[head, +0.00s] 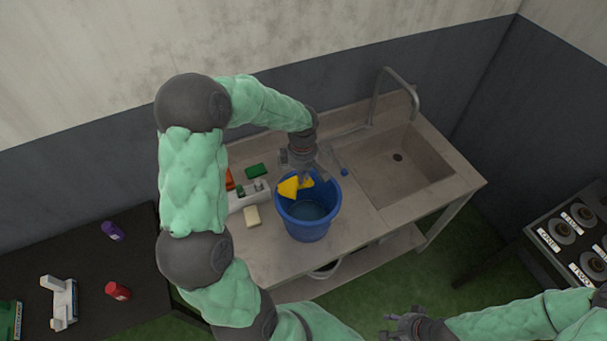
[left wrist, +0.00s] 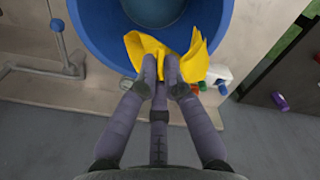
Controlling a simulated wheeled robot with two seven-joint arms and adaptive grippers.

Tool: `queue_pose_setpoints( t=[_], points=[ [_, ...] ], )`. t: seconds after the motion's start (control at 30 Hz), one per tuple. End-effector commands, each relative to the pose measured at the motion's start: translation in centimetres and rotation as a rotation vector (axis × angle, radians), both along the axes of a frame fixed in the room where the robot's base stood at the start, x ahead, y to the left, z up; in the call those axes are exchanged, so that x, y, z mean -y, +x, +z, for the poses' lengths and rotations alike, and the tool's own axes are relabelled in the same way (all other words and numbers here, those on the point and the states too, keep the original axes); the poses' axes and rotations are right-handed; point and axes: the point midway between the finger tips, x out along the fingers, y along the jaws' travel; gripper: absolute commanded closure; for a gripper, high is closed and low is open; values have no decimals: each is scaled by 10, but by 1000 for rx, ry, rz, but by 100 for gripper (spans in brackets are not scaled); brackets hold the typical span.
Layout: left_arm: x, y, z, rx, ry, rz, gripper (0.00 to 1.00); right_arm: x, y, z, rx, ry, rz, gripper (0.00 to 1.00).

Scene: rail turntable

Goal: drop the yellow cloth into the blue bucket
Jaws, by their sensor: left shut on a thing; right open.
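The yellow cloth (head: 290,187) is pinched in my left gripper (head: 304,175) at the blue bucket's back-left rim. The blue bucket (head: 309,224) stands upright on the counter left of the sink. In the left wrist view, the fingers of my left gripper (left wrist: 160,78) are shut on the yellow cloth (left wrist: 150,50), which spreads over the near part of the bucket's mouth. Whether the cloth touches the rim is unclear. My right gripper (head: 398,325) is open and empty at the bottom of the head view, away from the counter.
The sink (head: 398,160) and its tap (head: 405,85) lie right of the bucket. A white caddy (head: 250,195), a green sponge (head: 256,170) and a cream block (head: 252,216) lie to its left. A dark table (head: 90,270) with bottles is at the left.

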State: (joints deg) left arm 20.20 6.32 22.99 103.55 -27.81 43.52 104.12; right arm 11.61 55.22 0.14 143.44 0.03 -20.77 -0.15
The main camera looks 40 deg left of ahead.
Motion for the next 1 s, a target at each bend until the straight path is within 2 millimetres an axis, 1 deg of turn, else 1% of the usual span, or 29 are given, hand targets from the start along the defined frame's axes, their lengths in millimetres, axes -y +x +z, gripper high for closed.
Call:
queue_pose_setpoints(
  t=[0.03,0.2,0.4,0.53,0.77,0.8,0.87,1.0],
  points=[
    [0,0,-7,-2,-1,0,100,0,0,-4,0,0,0,57],
    [0,-1,-26,-3,-1,-1,100,0,0,-12,0,0,0,57],
    [1,0,-45,-3,-1,-1,100,0,0,-18,0,0,0,57],
    [0,0,-49,0,0,-1,100,0,0,-20,0,0,0,57],
    [0,0,-49,0,0,-1,100,0,0,-19,0,0,0,57],
    [0,0,-49,0,0,-1,80,0,0,-19,0,0,0,57],
    [0,0,-49,0,0,-1,64,0,0,-19,0,0,0,57],
    [0,0,-49,0,0,-1,64,0,0,-19,0,0,0,57]
  ],
)
